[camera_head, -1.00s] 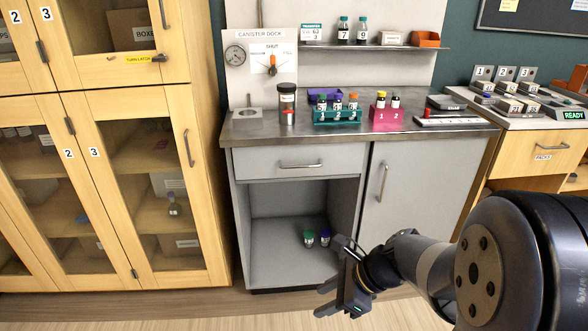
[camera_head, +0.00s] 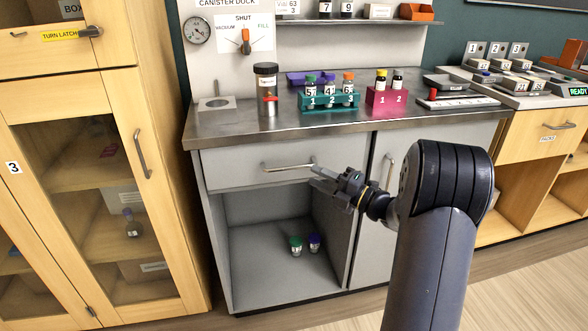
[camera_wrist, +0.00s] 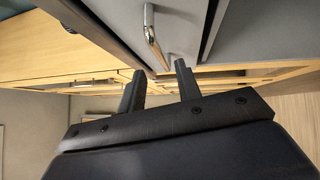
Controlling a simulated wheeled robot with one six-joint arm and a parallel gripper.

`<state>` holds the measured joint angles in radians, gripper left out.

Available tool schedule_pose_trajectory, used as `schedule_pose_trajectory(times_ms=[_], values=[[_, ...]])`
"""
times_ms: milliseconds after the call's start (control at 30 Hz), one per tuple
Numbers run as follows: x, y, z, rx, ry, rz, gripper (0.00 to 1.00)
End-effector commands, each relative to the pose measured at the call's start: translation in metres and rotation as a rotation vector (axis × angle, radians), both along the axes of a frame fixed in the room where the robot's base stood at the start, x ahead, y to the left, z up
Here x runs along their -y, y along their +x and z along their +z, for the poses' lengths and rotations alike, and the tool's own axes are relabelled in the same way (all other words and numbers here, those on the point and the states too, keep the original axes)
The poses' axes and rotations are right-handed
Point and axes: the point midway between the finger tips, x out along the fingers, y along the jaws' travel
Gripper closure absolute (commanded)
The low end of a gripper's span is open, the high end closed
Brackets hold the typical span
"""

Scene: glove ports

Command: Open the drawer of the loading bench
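The loading bench's drawer (camera_head: 240,165) is a grey front below the worktop, and it looks shut. Its metal bar handle (camera_head: 288,166) runs level across the front. My gripper (camera_head: 315,178) is at the right end of this handle in the head view. In the wrist view, the two dark fingers of my gripper (camera_wrist: 158,88) stand apart with nothing between them. A metal handle (camera_wrist: 151,25) shows just beyond the fingertips there, apart from them. Whether a finger touches the handle cannot be told from the head view.
Below the drawer is an open shelf space with two small capped vials (camera_head: 305,245). A cupboard door (camera_head: 372,220) with an upright handle is at the right. The worktop (camera_head: 235,127) carries a canister (camera_head: 266,85), a teal rack (camera_head: 328,103) and a pink rack (camera_head: 386,100).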

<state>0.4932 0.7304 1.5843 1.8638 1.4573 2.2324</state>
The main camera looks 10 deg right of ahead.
Motion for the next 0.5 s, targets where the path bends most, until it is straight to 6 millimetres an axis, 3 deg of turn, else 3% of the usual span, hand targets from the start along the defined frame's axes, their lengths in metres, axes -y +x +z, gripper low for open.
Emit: schedule_pose_trajectory(times_ms=[233,500], values=[[-0.035,0.033,0.004,0.001,-0.002,0.005,0.67],[-0.052,0.050,0.009,0.000,-0.003,0.000,0.67]])
